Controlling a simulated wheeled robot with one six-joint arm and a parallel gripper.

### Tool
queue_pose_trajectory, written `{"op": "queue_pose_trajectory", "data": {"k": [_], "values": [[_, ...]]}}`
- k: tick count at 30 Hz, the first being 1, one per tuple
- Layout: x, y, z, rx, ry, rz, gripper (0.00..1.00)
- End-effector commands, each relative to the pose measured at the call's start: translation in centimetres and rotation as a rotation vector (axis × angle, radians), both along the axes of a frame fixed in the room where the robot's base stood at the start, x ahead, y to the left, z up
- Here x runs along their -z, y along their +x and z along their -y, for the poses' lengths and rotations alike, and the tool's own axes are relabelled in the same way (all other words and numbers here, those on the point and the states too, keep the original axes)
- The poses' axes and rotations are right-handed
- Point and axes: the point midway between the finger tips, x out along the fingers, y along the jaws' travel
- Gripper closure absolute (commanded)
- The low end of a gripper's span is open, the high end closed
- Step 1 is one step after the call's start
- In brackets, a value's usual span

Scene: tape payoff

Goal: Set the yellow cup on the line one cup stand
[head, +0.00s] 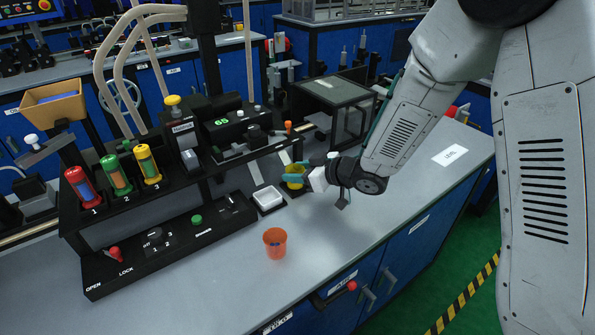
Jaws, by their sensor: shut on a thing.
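The yellow cup (294,170) is at the right end of the black dispenser unit. My gripper (293,178) is shut on it, with teal fingers around its side. The fingers hide part of the cup. A dark pad (297,192) shows just below the cup; I cannot tell whether the cup touches it. No cup stand marked as line one can be made out from here.
An orange cup (275,243) stands on the grey bench (225,290) in front. A white square tray (268,198) lies left of my gripper. The black dispenser unit (155,245) bears red, green and yellow tubes numbered 1 to 3. The bench front is mostly clear.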

Motion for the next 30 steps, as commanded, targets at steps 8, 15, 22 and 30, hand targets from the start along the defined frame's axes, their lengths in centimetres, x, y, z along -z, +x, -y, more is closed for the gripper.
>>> {"op": "queue_pose_trajectory", "data": {"k": [8,15,22,30], "values": [[0.0,0.0,0.0,0.0,0.0,0.0,0.77],[0.01,0.0,0.0,0.0,0.0,0.0,0.77],[0.15,-0.01,0.0,0.0,0.0,0.0,0.77],[0.66,0.0,-0.01,0.0,-0.001,-0.001,0.77]]}}
